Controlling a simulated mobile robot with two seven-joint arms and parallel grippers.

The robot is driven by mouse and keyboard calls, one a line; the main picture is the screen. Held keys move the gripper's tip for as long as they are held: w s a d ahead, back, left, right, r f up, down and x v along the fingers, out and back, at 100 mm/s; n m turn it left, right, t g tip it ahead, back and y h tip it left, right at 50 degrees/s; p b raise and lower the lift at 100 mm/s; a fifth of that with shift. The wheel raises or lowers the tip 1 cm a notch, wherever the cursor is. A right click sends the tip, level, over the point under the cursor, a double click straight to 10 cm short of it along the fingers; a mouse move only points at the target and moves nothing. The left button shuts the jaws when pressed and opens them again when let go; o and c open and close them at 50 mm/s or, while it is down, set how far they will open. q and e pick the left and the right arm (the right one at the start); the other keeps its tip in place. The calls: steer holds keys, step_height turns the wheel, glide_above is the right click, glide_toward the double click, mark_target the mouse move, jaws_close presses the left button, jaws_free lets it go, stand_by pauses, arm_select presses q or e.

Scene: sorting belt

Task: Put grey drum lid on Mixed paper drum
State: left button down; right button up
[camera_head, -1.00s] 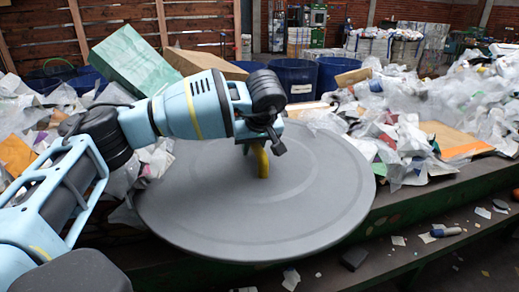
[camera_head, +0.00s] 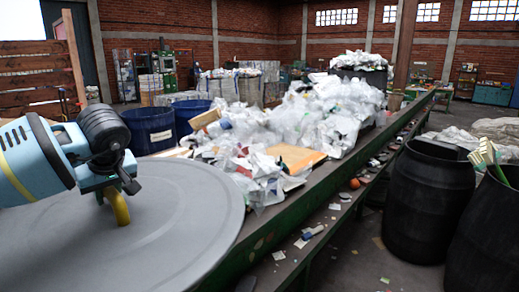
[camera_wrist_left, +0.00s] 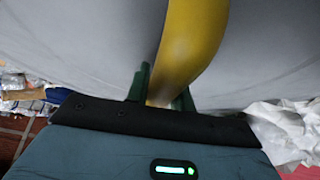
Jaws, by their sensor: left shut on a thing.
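The grey drum lid (camera_head: 175,235) is a wide round disc with a yellow handle (camera_head: 119,207), low at the left of the head view. My left gripper (camera_head: 112,187) is shut on that handle and holds the lid. In the left wrist view the green fingers of my left gripper (camera_wrist_left: 160,88) close around the yellow handle (camera_wrist_left: 193,45), with the lid (camera_wrist_left: 80,45) filling the background. Two open black drums, one nearer (camera_head: 490,240) and one farther (camera_head: 428,205), stand at the right. No readable label shows which is Mixed paper. My right gripper is not in view.
A green-edged belt (camera_head: 290,245) with heaped paper and plastic (camera_head: 320,115) runs back through the middle. Blue drums (camera_head: 150,128) stand behind it. Scraps litter the floor between belt and drums.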

mark_target(132, 223)
arm_select(q)
steer(key=s+d+f+m, duration=0.1)
steer(key=d, duration=0.1)
steer(key=s+d+f+m+t, duration=0.1)
steer(key=s+d, duration=0.1)
steer(key=d, duration=0.1)
steer(key=s+d+f+m+h, duration=0.1)
steer(key=s+d+f, duration=0.1)
steer(key=shift+s+d+b, duration=0.25)
steer(key=shift+b, duration=0.15)
steer(key=s+d+f, duration=0.1)
steer(key=s, duration=0.1)
steer(key=s+d+f+m+h, duration=0.1)
steer(key=s+d, duration=0.1)
steer(key=s+d+f+m, duration=0.1)
steer(key=s, duration=0.1)
steer(key=shift+s+d+f+t, duration=0.1)
steer(key=shift+s+d+t, duration=0.05)
steer(key=shift+t, duration=0.15)
steer(key=shift+s+d+f+m+h+b, duration=0.2)
steer(key=shift+s+d+m+h+b, duration=0.1)
steer(key=shift+s+m, duration=0.15)
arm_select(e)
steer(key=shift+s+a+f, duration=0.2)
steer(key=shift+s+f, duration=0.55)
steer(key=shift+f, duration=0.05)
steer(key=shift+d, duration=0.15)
